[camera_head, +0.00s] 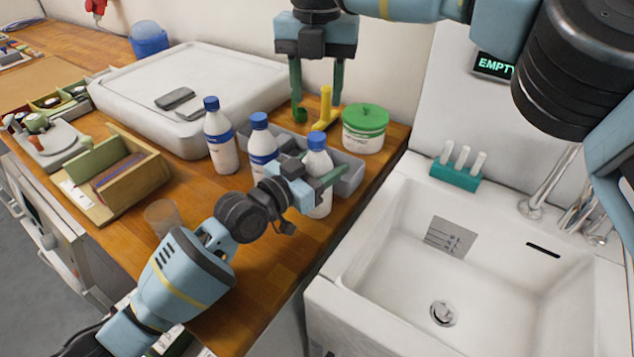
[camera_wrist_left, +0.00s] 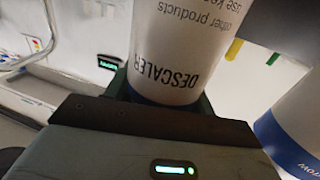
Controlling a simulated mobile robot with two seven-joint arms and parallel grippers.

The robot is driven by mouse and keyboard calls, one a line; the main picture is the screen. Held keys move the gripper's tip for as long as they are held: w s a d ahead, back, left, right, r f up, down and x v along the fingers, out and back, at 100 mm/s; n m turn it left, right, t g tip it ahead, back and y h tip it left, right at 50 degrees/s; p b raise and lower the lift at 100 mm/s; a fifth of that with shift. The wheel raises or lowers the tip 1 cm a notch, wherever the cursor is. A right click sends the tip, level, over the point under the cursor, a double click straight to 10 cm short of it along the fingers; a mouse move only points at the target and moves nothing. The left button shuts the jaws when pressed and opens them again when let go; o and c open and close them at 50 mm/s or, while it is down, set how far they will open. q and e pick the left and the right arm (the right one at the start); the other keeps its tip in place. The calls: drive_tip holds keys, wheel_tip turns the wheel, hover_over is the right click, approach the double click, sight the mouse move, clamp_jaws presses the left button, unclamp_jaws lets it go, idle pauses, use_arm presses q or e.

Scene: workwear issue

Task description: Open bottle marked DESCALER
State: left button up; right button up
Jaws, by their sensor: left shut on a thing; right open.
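The bottle marked DESCALER (camera_wrist_left: 185,45) fills the top of the left wrist view, its label upside down there. In the head view it is the rightmost white bottle (camera_head: 318,166), upright with its blue cap (camera_head: 317,140) on. My left gripper (camera_head: 320,184) is shut around its body, below the cap. My right gripper (camera_head: 317,100) is open and empty, pointing down behind and above the bottle, apart from its cap. Two similar blue-capped bottles stand to the left, one in the middle (camera_head: 261,146) and one farther left (camera_head: 219,142).
A grey tray (camera_head: 350,178) is behind the bottle, with a yellow tool (camera_head: 325,108) near it. A green-lidded tub (camera_head: 364,128) stands right of them. A clear cup (camera_head: 162,215) is near my left arm. The sink (camera_head: 400,240) lies right of the counter's edge.

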sight(317, 136)
use_arm(q)
clamp_jaws()
use_arm(e)
drive_tip(key=m, duration=0.9)
drive_tip(key=shift+f, duration=0.1)
drive_tip(key=shift+f, duration=3.9)
